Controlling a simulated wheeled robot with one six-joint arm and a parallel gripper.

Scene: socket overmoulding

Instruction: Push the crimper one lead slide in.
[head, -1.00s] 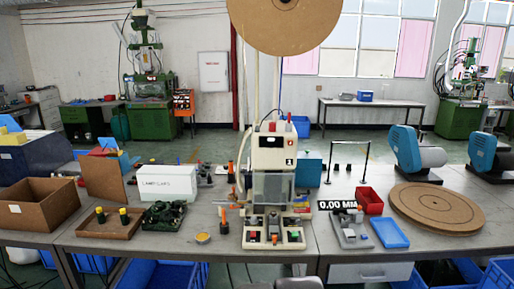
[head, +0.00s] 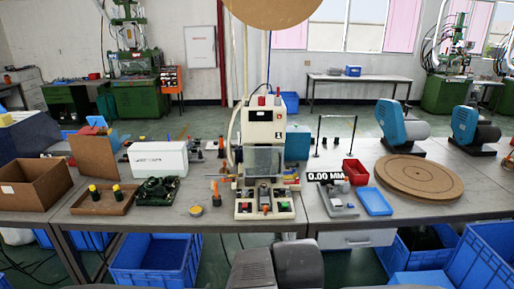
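Crimper one (head: 264,133) is the white bench machine marked 1, standing upright at the middle of the front table with a clear guard on its front. Its base carries a red, a grey and a green part at the front. The lead slide (head: 264,199) appears to be the small grey and orange piece in the middle of that base; how far in it sits is too small to tell. Grey parts of my own arm show at the bottom edge, below and apart from the crimper. I cannot make out my gripper's fingertips.
Left of the crimper are a wooden tray (head: 75,205), a green part (head: 157,190) and a white box (head: 165,158). On the right are a grey gauge (head: 337,202), a blue tray (head: 373,202), a red bin (head: 355,171) and a round board (head: 420,176). Blue crates (head: 155,258) stand below.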

